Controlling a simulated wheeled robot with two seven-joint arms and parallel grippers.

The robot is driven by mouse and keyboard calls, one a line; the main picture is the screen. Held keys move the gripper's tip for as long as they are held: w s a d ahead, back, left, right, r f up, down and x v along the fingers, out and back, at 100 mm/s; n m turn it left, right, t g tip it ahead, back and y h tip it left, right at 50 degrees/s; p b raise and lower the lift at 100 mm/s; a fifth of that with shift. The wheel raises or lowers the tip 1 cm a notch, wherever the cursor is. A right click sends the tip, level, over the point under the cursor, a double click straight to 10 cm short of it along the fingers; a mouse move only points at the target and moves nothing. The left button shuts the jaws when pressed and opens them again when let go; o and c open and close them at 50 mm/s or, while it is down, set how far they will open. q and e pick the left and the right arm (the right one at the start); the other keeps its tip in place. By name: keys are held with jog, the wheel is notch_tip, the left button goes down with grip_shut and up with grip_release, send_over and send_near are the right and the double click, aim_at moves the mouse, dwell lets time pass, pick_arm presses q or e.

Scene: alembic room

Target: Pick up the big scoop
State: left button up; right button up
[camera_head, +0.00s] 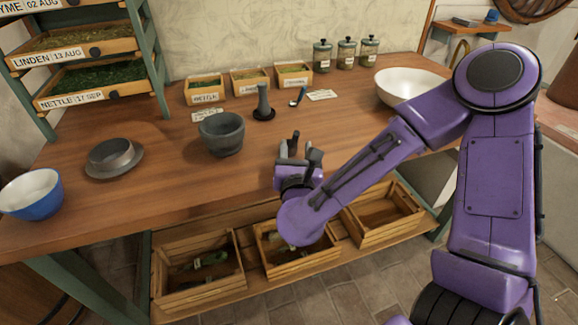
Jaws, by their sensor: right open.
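A small metal scoop (297,98) with a dark handle lies on the wooden table in front of the small herb boxes, just right of a dark upright pestle-like piece (263,106). It is the only scoop I can make out, and its size is hard to judge. My right gripper (303,147) is open and empty near the table's front edge. It is nearer to me than the scoop and clearly apart from it. My left gripper is out of view.
A grey mortar (222,137) stands left of my right gripper. A white bowl (408,86) is at the back right, a blue bowl (31,192) at the front left. Glass jars (346,54) stand at the back. Wooden crates (198,272) sit below the table (130,196).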

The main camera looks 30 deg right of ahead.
aim_at(294, 144)
jog(key=shift+f+b, duration=0.25)
jog(key=shift+b, duration=0.45)
jog(key=shift+w+d+r, duration=0.15)
jog(key=shift+w+r, duration=0.05)
jog(key=shift+w, duration=0.1)
jog(key=p+x, duration=0.1)
jog(key=x, duration=0.3)
jog(key=shift+w+r+p, duration=0.1)
jog(key=shift+r+p, duration=0.05)
jog(key=shift+p, duration=0.15)
jog(key=shift+w+d, duration=0.1)
jog(key=shift+w, duration=0.2)
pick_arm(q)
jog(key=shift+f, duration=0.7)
pick_arm(e)
grip_shut()
